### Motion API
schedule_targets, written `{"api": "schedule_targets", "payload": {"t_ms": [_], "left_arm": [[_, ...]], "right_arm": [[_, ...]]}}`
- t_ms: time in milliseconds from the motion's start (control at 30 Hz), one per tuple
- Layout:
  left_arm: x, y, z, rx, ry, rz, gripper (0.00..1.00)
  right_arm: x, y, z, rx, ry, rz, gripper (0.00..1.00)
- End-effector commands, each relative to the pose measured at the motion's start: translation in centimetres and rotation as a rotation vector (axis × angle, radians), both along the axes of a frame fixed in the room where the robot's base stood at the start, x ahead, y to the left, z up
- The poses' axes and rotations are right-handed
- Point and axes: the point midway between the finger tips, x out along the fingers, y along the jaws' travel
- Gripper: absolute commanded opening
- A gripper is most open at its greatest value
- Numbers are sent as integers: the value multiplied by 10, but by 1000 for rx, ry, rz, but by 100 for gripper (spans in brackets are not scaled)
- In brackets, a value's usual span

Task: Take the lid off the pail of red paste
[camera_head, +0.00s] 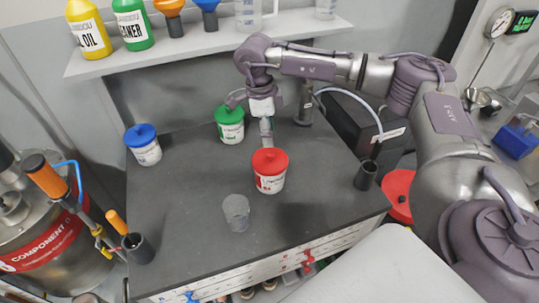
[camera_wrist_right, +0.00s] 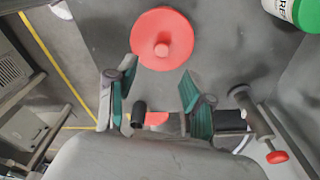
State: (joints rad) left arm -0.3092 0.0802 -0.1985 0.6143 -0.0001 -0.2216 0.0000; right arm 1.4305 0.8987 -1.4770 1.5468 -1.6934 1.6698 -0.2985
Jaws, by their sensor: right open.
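The pail of red paste (camera_head: 270,184) stands upright on the dark worktop, white with a red label. Its red lid (camera_head: 270,160) with a knob is on top; in the wrist view the lid (camera_wrist_right: 162,50) shows from above, beyond the fingertips. My right gripper (camera_head: 252,117) is just behind the red pail, between it and the green-lidded pail. Its green-padded fingers (camera_wrist_right: 158,82) are spread, with nothing between them, and look apart from the lid. My left gripper is out of view.
A green-lidded pail (camera_head: 230,130) and a blue-lidded pail (camera_head: 147,152) stand behind and left. A grey cup (camera_head: 237,213) is in front, a dark cylinder (camera_head: 366,175) at right. A shelf (camera_head: 200,42) with bottles runs along the back. The left worktop is mostly clear.

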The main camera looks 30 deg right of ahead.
Motion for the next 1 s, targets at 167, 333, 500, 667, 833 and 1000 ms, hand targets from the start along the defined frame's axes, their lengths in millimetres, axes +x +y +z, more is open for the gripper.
{"api": "schedule_targets", "payload": {"t_ms": [167, 333, 500, 667, 833, 1000], "left_arm": [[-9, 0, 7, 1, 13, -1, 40], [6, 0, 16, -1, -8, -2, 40], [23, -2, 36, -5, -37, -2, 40], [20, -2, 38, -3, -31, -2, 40], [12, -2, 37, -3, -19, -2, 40], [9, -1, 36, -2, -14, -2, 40]], "right_arm": [[-2, -2, -20, 1, 1, 0, 52], [-2, -2, -31, 0, 3, 1, 52], [-4, -2, -56, 0, 4, 0, 52], [-4, -4, -74, 1, 1, 0, 52], [-4, -4, -77, 2, -1, 0, 52], [-4, -4, -77, 2, -1, 0, 37]]}}
